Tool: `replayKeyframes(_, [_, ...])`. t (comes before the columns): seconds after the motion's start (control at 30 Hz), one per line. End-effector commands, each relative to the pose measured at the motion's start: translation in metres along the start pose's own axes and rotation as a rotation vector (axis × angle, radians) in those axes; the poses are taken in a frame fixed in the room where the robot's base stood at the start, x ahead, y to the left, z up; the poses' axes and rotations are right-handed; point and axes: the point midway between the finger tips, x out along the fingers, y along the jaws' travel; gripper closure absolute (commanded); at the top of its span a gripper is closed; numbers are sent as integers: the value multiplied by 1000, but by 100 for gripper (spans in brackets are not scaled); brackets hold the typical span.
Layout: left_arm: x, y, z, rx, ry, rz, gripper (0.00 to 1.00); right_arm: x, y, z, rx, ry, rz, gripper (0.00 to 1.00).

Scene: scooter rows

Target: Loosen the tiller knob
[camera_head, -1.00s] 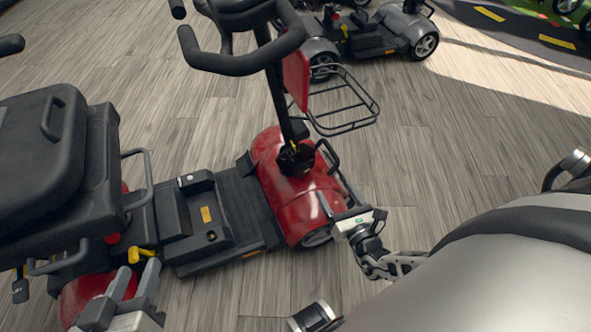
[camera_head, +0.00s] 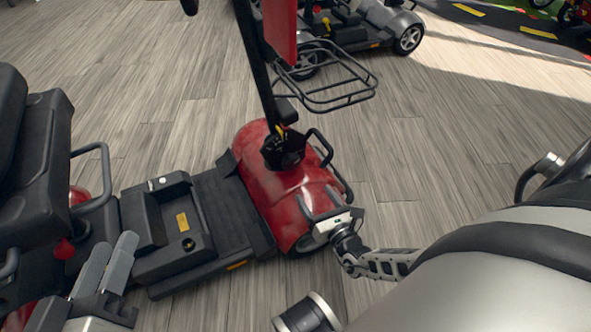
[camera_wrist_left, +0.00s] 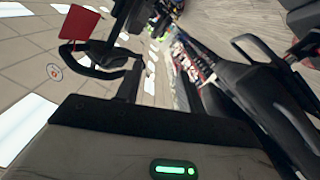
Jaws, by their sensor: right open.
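The tiller (camera_head: 262,75) is a dark post rising from the red front cover (camera_head: 268,190) of the scooter in the head view. At its foot is a black joint (camera_head: 284,148) with small yellow marks; I cannot make out the knob's exact shape. My right gripper (camera_head: 320,203) is open at the near front edge of the red cover, apart from the joint. My left gripper (camera_head: 112,246) is at lower left beside the seat, its two grey fingers apart with a narrow gap and nothing seen between them.
The black seat (camera_head: 35,150) stands at the left, with a looped armrest (camera_head: 95,165). A wire basket (camera_head: 325,85) hangs ahead of the tiller. Another scooter (camera_head: 375,25) is parked behind. The wooden floor (camera_head: 450,150) at the right is clear.

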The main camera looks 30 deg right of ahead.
Motion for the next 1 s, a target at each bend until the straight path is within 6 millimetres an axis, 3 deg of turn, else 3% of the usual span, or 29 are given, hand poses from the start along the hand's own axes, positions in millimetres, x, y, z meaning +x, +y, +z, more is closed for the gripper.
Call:
replayKeyframes(0.07, [0, 0, 2, -17, 12, 12, 61, 20, 0, -2, 2, -4, -2, 29])
replayKeyframes(0.3, [10, 0, -29, 176, 183, 50, 61, 72, 0, -3, 2, -3, -1, 29])
replayKeyframes(0.5, [11, 6, -53, 328, 325, 87, 61, 105, -1, -3, 1, -1, -1, 29])
replayKeyframes(0.7, [10, 13, -66, 407, 402, 108, 61, 120, 0, -1, 0, 1, 0, 29])
replayKeyframes(1.0, [9, 14, -68, 418, 412, 111, 61, 122, 0, 0, 1, 1, 1, 29])
